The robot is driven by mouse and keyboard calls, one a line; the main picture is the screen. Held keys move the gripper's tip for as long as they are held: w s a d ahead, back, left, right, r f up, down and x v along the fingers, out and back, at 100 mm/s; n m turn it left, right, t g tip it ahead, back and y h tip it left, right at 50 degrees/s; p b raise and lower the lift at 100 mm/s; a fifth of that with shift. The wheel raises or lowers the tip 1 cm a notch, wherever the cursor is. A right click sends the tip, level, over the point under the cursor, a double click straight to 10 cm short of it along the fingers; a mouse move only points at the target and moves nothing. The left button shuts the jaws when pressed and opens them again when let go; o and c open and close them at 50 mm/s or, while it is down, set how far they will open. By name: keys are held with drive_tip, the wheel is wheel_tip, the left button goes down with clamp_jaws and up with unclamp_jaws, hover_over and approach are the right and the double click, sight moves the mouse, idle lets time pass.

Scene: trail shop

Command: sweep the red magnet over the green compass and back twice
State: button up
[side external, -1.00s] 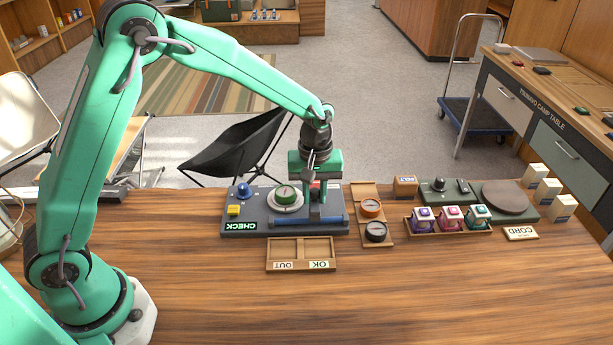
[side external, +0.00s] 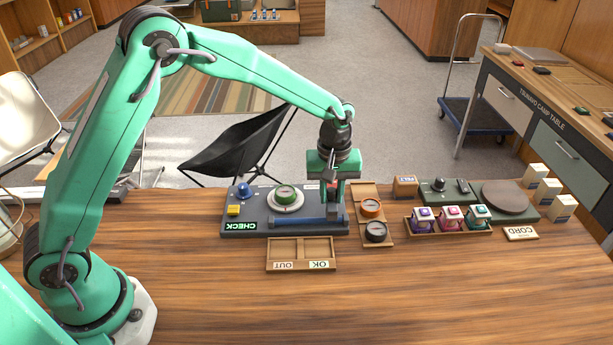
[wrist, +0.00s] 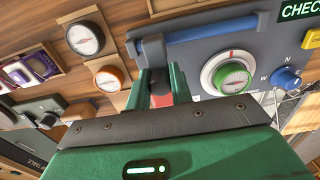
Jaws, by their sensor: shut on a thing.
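My gripper (side external: 330,197) is shut on the red magnet (wrist: 181,88), which shows between the fingers in the wrist view. In the side view the gripper is over the right end of the grey check board (side external: 251,220). The green compass (side external: 286,195) sits on a white round dial on that board, to the left of my gripper and apart from it. The compass also shows in the wrist view (wrist: 231,78), right of my fingers. Much of the magnet is hidden by the fingers and gripper body.
A blue bar (side external: 291,223) runs along the board's front edge. A blue knob (side external: 243,190) and a yellow button (side external: 233,210) are at its left. An orange compass (side external: 371,207) and a black one (side external: 376,231) lie in a wooden tray at right. The OUT/OK tray (side external: 302,267) is in front.

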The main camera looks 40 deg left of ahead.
sight(331, 189)
drive_tip(key=o, duration=0.8)
drive_tip(key=shift+w+r, duration=0.1)
drive_tip(key=shift+o, duration=0.2)
drive_tip(key=shift+r, duration=0.15)
drive_tip(key=shift+r, duration=3.25)
